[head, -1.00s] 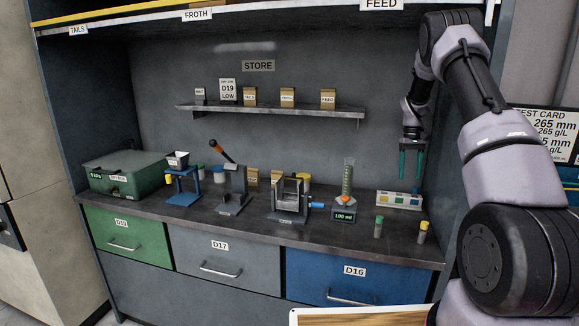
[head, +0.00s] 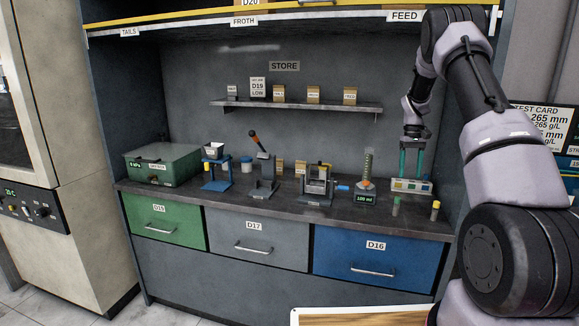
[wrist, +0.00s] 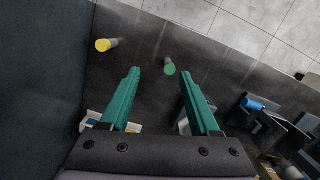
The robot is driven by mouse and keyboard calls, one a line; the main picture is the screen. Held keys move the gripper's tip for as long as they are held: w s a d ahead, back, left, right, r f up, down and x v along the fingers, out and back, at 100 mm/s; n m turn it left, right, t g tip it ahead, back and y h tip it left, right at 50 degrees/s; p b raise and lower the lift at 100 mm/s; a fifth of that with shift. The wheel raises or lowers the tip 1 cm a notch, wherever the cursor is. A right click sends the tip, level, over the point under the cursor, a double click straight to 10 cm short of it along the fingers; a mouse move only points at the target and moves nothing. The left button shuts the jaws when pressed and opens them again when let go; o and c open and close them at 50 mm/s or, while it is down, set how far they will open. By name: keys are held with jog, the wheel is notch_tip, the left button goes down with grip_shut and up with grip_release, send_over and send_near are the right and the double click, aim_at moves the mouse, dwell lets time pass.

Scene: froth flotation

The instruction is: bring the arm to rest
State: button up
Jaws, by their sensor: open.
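My gripper (head: 411,161) hangs pointing down at the right end of the bench, its two green fingers apart and nothing between them. In the head view its fingertips are in front of or just above the small rack (head: 411,185); I cannot tell if they touch it. The wrist view shows the open fingers (wrist: 158,88) over the dark bench top. A green-capped vial (head: 396,206) and a yellow-capped vial (head: 435,210) stand near the bench's front edge. The wrist view also shows the green cap (wrist: 170,69) and the yellow cap (wrist: 103,45).
A measuring cylinder (head: 368,168) stands on a unit reading 100 ml, left of the rack. Further left are a clamp device (head: 317,187), a lever press (head: 262,176), a blue stand (head: 215,172) and a green box (head: 160,165). A shelf (head: 290,104) with small packets runs behind.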

jog(key=s+a+r+m+t, duration=0.1)
jog(key=s+a+r, duration=0.2)
jog(key=s+r, duration=0.35)
jog(key=s+a+r+t+y, duration=0.1)
jog(key=s+a+r+t, duration=0.15)
jog(key=r, duration=0.65)
jog(key=s+a+r+m+t, duration=0.1)
jog(key=s+a+r, duration=0.35)
jog(key=r, duration=0.35)
jog(key=s+a+r+t, duration=0.1)
jog(key=s+a, duration=0.1)
jog(key=s, duration=0.6)
jog(key=s+a+r+m+t, duration=0.1)
jog(key=s+a+t, duration=0.1)
jog(key=s, duration=0.6)
jog(key=s+a+r+m+t+y, duration=0.1)
jog(key=s+a, duration=0.2)
jog(key=s, duration=0.5)
jog(key=shift+s+a+r, duration=0.25)
jog(key=shift+a+r, duration=0.05)
jog(key=shift+a, duration=0.1)
